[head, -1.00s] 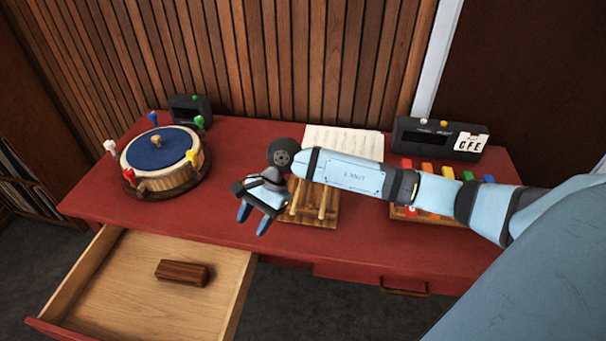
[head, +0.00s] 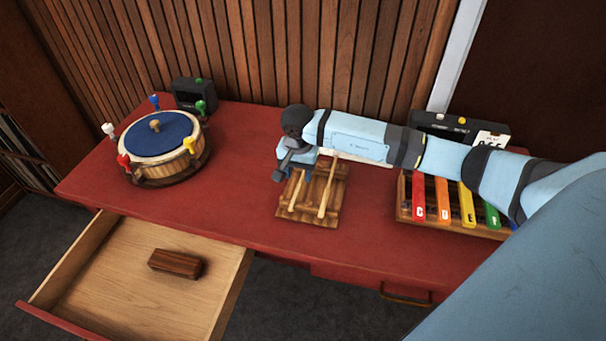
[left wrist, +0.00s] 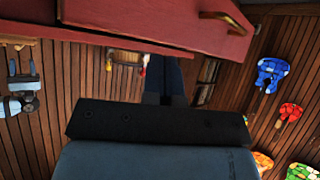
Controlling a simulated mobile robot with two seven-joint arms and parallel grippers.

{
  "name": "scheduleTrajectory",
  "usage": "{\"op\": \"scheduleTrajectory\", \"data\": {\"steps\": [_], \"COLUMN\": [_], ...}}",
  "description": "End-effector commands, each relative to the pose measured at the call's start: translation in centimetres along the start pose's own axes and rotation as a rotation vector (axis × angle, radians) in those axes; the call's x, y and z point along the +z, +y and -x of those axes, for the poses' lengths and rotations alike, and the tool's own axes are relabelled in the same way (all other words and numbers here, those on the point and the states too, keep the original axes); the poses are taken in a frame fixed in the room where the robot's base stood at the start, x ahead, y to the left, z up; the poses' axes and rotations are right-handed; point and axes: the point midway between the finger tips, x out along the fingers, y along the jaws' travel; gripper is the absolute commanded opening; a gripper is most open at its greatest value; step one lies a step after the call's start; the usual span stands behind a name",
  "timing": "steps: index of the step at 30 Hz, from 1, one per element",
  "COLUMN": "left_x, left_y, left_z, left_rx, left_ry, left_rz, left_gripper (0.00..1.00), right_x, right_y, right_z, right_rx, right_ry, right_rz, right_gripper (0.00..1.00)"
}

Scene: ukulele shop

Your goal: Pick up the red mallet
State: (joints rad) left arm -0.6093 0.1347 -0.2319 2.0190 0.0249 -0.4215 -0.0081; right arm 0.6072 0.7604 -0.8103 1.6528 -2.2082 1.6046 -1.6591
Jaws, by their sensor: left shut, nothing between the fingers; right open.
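A red-headed piece (head: 123,160) stands at the front left rim of a round wooden drum with a blue top (head: 160,134), in the head view. I cannot tell whether it is a mallet or a peg. Two pale sticks (head: 326,190) lie on a slatted wooden rack (head: 283,212) mid-desk; I see no red on them. My right gripper (head: 290,170) is open and empty at the rack's back left corner, well right of the drum; its fingers are partly hidden. My left gripper (left wrist: 172,78) is shut and empty in the left wrist view, near the red desk.
The red desk (head: 240,150) has clear room between drum and rack. A dark box (head: 193,94) stands behind the drum. Coloured bars (head: 443,200) stand at right, partly behind my arm. An open drawer (head: 120,270) holds a brown block (head: 176,263).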

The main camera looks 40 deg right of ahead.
Motion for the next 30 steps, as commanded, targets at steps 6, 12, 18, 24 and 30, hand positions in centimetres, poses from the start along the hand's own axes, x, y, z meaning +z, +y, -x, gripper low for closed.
{"op": "scheduleTrajectory", "data": {"steps": [6, 12, 18, 24, 30], "left_x": [0.0, -0.5, -0.4, -0.3, -0.3], "left_y": [0.1, 0.2, 0.3, 0.3, 0.3], "left_z": [0.0, 0.4, 0.4, 0.3, 0.3], "left_rx": [0.000, 0.001, 0.002, 0.002, 0.002], "left_ry": [-0.001, 0.001, 0.002, 0.003, 0.002], "left_rz": [0.000, -0.003, -0.004, -0.004, -0.004], "left_gripper": [0.00, 0.00, 0.00, 0.00, 0.00], "right_x": [0.0, 0.1, -0.1, -0.1, -0.1], "right_y": [0.0, -0.3, -0.3, -0.3, -0.3], "right_z": [-1.6, -4.4, -6.3, -6.4, -6.4], "right_rx": [0.000, 0.000, -0.002, -0.002, -0.002], "right_ry": [-0.001, -0.004, 0.000, 0.000, 0.000], "right_rz": [0.000, -0.002, 0.000, 0.000, 0.000], "right_gripper": [0.45, 0.45, 0.45, 0.45, 0.04]}}
